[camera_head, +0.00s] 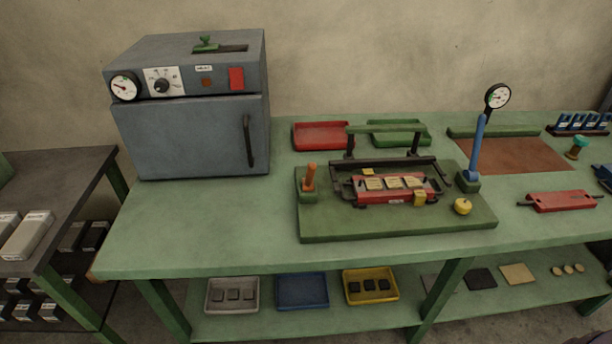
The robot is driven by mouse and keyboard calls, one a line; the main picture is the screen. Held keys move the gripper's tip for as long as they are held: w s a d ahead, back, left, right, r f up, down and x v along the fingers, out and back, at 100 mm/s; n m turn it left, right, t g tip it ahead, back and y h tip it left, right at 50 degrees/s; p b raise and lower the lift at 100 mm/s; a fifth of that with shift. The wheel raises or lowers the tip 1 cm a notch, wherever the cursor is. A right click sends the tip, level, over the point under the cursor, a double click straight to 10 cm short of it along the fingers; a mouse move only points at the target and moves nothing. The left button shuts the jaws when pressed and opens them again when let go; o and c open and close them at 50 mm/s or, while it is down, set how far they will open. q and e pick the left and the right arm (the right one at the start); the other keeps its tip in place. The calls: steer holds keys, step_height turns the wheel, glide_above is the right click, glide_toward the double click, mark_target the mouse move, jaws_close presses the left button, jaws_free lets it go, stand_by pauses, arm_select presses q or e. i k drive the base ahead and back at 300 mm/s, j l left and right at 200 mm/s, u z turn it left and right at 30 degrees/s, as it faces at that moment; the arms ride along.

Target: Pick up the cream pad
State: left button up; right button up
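A flat, square cream pad (517,273) lies on the lower shelf of the green workbench, toward the right. It lies flat and nothing covers it. A black square pad (481,279) is to its left, with a gap between them. Several small round cream discs (568,269) lie to its right. Neither of my grippers shows in the head view, so where they are relative to the pad cannot be seen.
The green bench top (210,225) hangs over the lower shelf. A bench leg (441,295) stands left of the pads. A yellow tray (370,286), a blue tray (302,291) and a light grey tray (232,295) fill the shelf's left part. A press fixture (395,215) stands above.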

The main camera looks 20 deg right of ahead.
mark_target(411, 182)
steer(key=z, duration=1.25)
